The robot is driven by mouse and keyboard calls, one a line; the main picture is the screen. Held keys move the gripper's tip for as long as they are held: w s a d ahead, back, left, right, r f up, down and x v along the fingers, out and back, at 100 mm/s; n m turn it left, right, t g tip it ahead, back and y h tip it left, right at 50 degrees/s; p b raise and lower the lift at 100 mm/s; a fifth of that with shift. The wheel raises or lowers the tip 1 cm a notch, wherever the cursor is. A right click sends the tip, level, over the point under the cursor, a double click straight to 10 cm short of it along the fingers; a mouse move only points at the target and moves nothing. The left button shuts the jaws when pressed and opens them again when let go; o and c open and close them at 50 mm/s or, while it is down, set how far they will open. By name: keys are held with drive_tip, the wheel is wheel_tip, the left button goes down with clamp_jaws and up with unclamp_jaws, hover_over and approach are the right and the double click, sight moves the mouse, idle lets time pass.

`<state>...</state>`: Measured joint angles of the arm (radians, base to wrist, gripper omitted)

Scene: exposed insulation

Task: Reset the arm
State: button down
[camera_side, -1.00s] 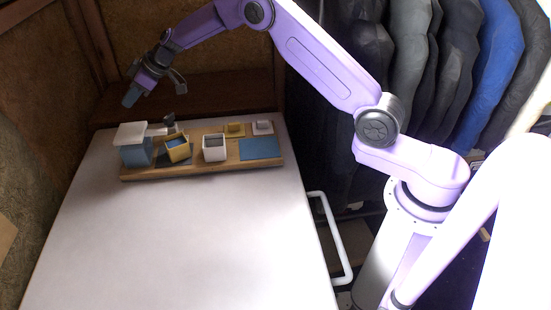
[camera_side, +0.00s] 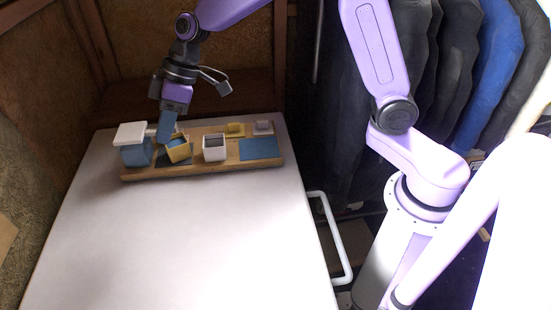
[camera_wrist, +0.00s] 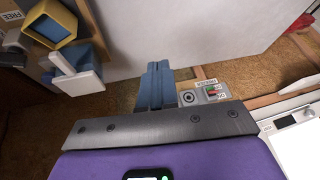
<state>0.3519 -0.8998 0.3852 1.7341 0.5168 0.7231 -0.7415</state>
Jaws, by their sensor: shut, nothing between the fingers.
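My gripper (camera_side: 167,132) has blue fingers that are shut with nothing between them.
The board on the white table (camera_side: 190,240) holds a blue box with a white lid (camera_side: 130,131), a tilted yellow box (camera_side: 180,151), a white box (camera_side: 215,150), small lids and a blue square (camera_side: 261,149). The front of the table is clear.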

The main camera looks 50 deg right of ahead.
drive_tip(key=s+d+h, duration=0.1)
drive_tip(key=s+d, duration=0.5)
drive_tip(key=s, duration=0.4)
drive_tip(key=s+d+f+n+h, duration=0.1)
drive_tip(key=s+d+h, duration=0.1)
drive_tip(key=s+d, duration=0.4)
drive_tip(key=s+d+g+h, duration=0.1)
drive_tip(key=s+d, duration=0.6)
drive_tip(key=s, duration=0.7)
drive_tip(key=shift+s+f+n+h, duration=0.35)
drive_tip(key=shift+s+n+h, duration=0.05)
drive_tip(key=shift+h, duration=0.1)
drive_tip(key=c, duration=1.8)
unclamp_jaws()
drive_tip(key=shift+a, duration=0.1)
